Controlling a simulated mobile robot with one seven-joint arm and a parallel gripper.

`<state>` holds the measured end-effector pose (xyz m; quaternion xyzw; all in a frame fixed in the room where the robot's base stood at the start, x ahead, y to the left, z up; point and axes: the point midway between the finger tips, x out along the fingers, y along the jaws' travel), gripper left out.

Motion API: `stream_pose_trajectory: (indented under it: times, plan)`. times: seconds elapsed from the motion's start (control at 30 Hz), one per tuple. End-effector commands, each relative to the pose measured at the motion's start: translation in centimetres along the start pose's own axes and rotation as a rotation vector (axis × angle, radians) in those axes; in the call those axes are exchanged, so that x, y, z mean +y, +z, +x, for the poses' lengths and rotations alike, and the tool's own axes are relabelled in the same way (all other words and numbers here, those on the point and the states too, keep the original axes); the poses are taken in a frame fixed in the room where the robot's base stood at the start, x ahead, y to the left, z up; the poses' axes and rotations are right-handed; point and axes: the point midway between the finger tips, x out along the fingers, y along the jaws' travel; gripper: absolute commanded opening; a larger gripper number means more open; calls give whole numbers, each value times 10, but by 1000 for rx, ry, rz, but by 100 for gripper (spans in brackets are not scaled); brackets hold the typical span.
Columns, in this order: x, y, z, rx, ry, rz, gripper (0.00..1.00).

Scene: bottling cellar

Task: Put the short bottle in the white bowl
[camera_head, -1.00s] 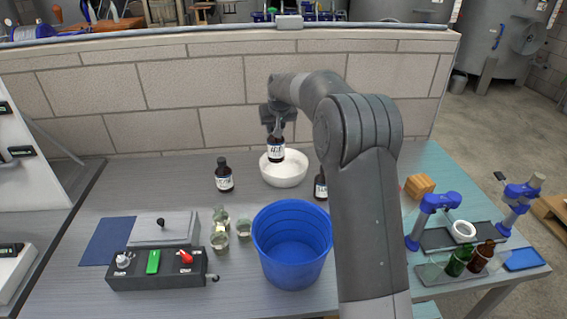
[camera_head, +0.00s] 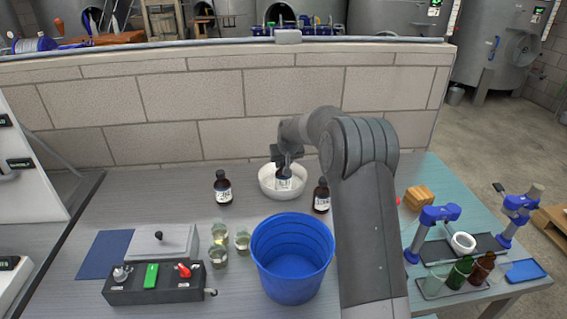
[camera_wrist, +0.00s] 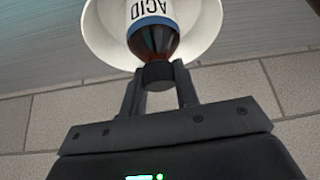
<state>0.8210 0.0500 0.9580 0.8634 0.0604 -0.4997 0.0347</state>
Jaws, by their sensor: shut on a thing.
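The white bowl (camera_head: 268,187) stands on the bench near the back wall. My gripper (camera_head: 284,165) is over it, shut on a small dark brown bottle (camera_head: 284,181) with a white label, held upright inside the bowl's rim. In the wrist view the fingers (camera_wrist: 159,88) close on the black cap of this bottle (camera_wrist: 152,38), whose label reads "ACID"; the bowl (camera_wrist: 101,35) is behind it. I cannot tell whether the bottle's base touches the bowl floor. Similar dark bottles stand left (camera_head: 222,187) and right (camera_head: 321,196) of the bowl.
A blue bucket (camera_head: 292,258) stands in front of the bowl. Small glass jars (camera_head: 219,240) and a control box (camera_head: 157,283) are to its left. A wooden block (camera_head: 419,198) and a blue-clamped stand (camera_head: 437,216) are at right. A block wall (camera_head: 230,100) closes the back.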

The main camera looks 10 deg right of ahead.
Motion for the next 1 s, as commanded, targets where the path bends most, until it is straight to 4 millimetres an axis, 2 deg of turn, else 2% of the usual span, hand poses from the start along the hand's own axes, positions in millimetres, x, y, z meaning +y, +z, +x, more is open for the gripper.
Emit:
stream_pose_trajectory:
  times: [0.33, 0.37, 0.6, 0.87, 1.0]
  plan:
    - [0, 0, 2, 4, 0, 0, 0]
    - [0, 1, 3, 2, 0, 0, 30]
    - [0, 1, 2, 2, 0, 0, 49]
    - [0, 0, 1, 2, 0, 0, 50]
    - [0, -1, -9, 4, 0, 1, 50]
